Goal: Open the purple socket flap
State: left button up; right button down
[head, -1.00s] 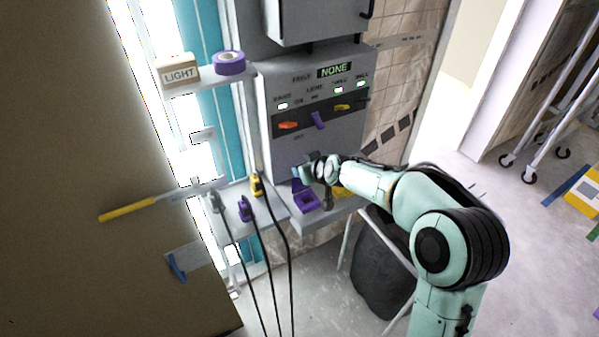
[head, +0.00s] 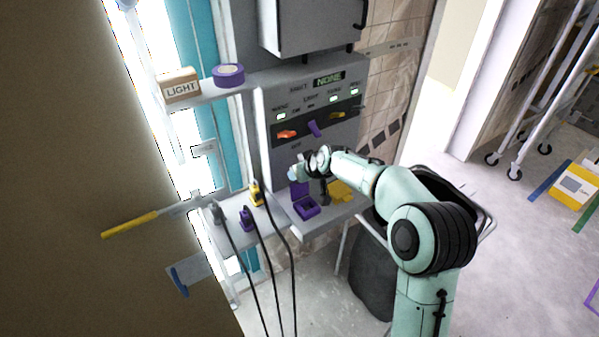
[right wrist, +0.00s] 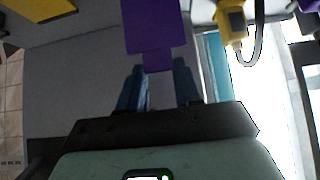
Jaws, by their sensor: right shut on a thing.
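The purple socket (head: 306,208) sits on the grey ledge below the control panel. Its purple flap (head: 299,188) stands raised at the socket's left back side, with the open box showing. My right gripper (head: 297,174) is at the flap's upper edge. In the right wrist view the purple flap (right wrist: 154,25) fills the top middle, and its narrow tab sits between the two blue fingers of my right gripper (right wrist: 158,76), which is shut on it. My left gripper is not in view.
A yellow socket (head: 341,191) is right of the purple one, partly behind my wrist. Yellow (head: 256,194), purple (head: 246,220) and grey (head: 217,214) plugs with black cables stand on the left shelf. The panel (head: 300,148) with switches rises behind. A black bag (head: 372,275) is below.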

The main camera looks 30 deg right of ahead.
jog(key=shift+w+r, duration=0.25)
jog(key=shift+r, duration=0.15)
jog(key=c, duration=0.8)
grip_release()
jog(key=shift+a, duration=0.1)
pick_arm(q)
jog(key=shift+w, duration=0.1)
pick_arm(e)
jog(key=shift+o, duration=0.2)
jog(key=shift+w+f, duration=0.1)
jog(key=shift+f, duration=0.15)
jog(key=shift+s+r, duration=0.35)
jog(key=shift+s, duration=0.1)
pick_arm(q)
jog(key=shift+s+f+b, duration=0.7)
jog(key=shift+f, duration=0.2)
pick_arm(e)
jog(key=v, duration=1.2)
jog(key=shift+s, duration=0.15)
jog(key=shift+r, duration=0.1)
